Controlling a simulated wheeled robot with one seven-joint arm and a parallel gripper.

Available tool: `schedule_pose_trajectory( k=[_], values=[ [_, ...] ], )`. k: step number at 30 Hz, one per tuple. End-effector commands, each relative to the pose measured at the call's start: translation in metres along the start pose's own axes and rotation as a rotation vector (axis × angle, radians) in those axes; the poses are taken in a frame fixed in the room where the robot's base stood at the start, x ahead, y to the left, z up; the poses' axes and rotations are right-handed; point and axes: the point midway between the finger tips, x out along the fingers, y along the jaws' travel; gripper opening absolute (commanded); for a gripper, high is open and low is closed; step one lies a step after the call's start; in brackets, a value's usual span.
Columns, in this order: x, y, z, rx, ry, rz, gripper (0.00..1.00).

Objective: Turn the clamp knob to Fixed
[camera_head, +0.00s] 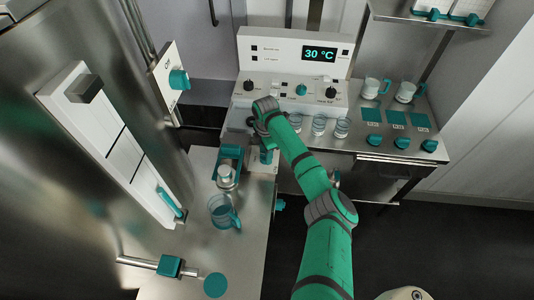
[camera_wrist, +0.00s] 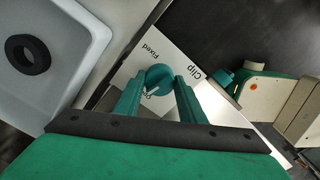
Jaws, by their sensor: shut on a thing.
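The round teal clamp knob (camera_wrist: 158,74) stands on a white label plate (camera_wrist: 136,68) in the wrist view. My gripper (camera_wrist: 159,84) has one teal finger on each side of it and is shut on it. The word "Fixed" is printed on the plate above the knob in the picture, and "Clip" to its right. A pale mark at the knob's lower side lies by a third label that is partly hidden; I cannot read it fully. In the head view my arm reaches down at the far end of the steel bench (camera_head: 245,262), and the knob cannot be made out.
A white tub (camera_wrist: 62,25) with a black ring (camera_wrist: 27,54) lies left in the wrist view. A teal-and-white device (camera_wrist: 262,92) is at right. In the head view, a glass jug (camera_head: 222,212) and small glasses (camera_head: 319,124) stand near my arm, before a control panel reading 30 °C (camera_head: 320,54).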

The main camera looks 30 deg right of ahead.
Motion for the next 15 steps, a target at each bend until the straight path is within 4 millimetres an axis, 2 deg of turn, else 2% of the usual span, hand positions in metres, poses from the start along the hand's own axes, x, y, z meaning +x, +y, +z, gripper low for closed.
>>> schedule_pose_trajectory(
  k=[15],
  values=[
    [0.0002,-0.0005,0.0009,0.491,0.004,0.003,0.14]
  ],
)
